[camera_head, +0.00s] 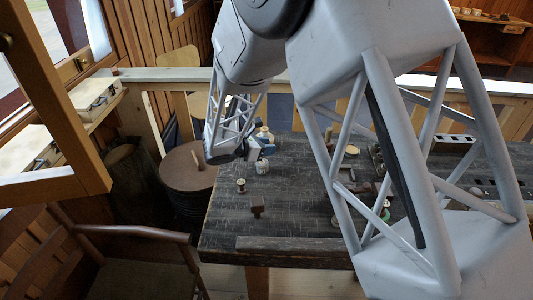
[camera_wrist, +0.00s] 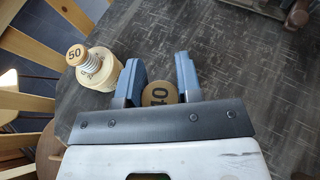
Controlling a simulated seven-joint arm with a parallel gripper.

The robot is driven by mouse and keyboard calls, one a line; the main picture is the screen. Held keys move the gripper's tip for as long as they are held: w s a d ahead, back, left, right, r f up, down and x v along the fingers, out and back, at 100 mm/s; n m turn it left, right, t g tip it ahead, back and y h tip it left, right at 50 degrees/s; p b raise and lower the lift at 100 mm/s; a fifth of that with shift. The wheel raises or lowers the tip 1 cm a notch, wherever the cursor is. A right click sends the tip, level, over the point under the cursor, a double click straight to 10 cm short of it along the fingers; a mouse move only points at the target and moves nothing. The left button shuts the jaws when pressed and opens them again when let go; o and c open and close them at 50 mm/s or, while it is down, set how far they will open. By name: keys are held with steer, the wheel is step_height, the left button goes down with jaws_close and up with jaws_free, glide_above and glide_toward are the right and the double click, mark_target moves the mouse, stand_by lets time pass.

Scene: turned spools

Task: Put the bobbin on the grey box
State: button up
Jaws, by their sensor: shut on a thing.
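My gripper (camera_wrist: 160,78) has its two blue fingers on either side of a bobbin (camera_wrist: 158,93) with a round tan top marked 40. It is shut on this bobbin, and its bar hides part of the top. In the head view my gripper (camera_head: 261,151) is over the far left part of the dark table, with a small pale piece (camera_head: 262,168), probably the bobbin, just below the fingers. I cannot tell whether it touches the table. I cannot make out a grey box for certain in either view.
A cream spool marked 50 (camera_wrist: 92,67) stands close left of my fingers. A small spool (camera_head: 241,186) and a dark T-shaped piece (camera_head: 257,212) are on the table (camera_head: 225,225) nearer the front. A green spool (camera_head: 385,213) is partly behind my arm.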

mark_target(266, 160)
steer(key=shift+f, duration=1.45)
steer(key=shift+f, duration=0.15)
steer(key=o, duration=0.9)
steer(key=shift+a+r, duration=0.1)
steer(key=shift+r, duration=0.1)
steer(key=shift+v, duration=5.9)
